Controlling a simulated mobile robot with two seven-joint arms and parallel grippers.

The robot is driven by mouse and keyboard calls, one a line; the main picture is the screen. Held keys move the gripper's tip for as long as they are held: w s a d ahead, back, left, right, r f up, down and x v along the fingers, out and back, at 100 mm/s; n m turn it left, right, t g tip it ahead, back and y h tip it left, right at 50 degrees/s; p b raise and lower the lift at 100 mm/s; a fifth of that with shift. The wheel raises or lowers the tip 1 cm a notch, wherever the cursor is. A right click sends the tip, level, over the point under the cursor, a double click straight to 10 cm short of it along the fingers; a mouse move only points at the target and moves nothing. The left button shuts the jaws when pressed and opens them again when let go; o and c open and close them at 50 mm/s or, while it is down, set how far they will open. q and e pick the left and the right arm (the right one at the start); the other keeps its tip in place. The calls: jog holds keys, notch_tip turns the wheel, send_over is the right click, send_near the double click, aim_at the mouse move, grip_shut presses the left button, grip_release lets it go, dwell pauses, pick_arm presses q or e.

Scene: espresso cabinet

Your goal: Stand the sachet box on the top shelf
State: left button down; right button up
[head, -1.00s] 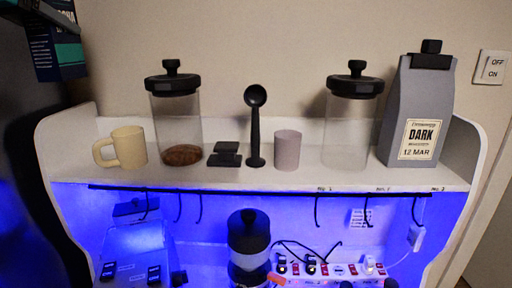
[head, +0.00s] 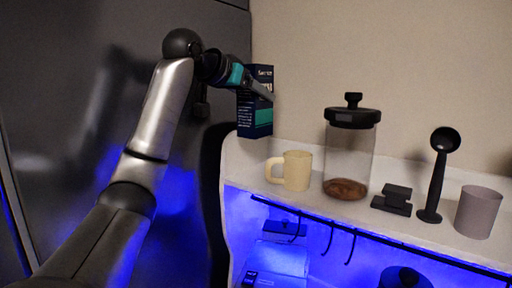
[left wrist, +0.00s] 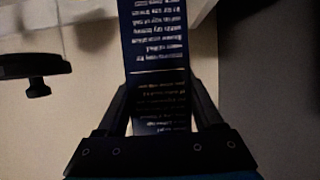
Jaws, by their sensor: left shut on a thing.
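The sachet box (head: 256,122) is dark navy with a teal band and pale print, and is upright. My left gripper (head: 262,90) is shut on it, reaching in from the left. The box is at the left end of the white top shelf (head: 318,209), behind and left of the cream mug; I cannot tell whether its base touches the shelf. In the left wrist view the box (left wrist: 158,50) lies between the two fingers (left wrist: 165,105), its printed face showing. My right gripper is not in view.
On the shelf stand the cream mug (head: 297,171), a lidded glass jar (head: 348,155), a small black stand (head: 392,200), a black scoop (head: 436,175) and a mauve cup (head: 478,212). A dark curved end panel (head: 211,180) borders the shelf's left. A jar lid (left wrist: 35,68) shows in the wrist view.

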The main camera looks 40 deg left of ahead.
aim_at(255, 128)
pick_arm(q)
notch_tip(255, 128, down, 6)
jog(key=shift+b, duration=0.8)
jog(key=shift+f, duration=1.05)
jog(key=shift+f+b, duration=0.6)
jog(key=shift+f, duration=0.8)
jog(key=shift+f, duration=0.1)
jog(key=shift+c, duration=2.4)
grip_release()
jog(key=shift+f, duration=0.15)
jog(key=o, duration=0.4)
jog(key=shift+o, duration=0.2)
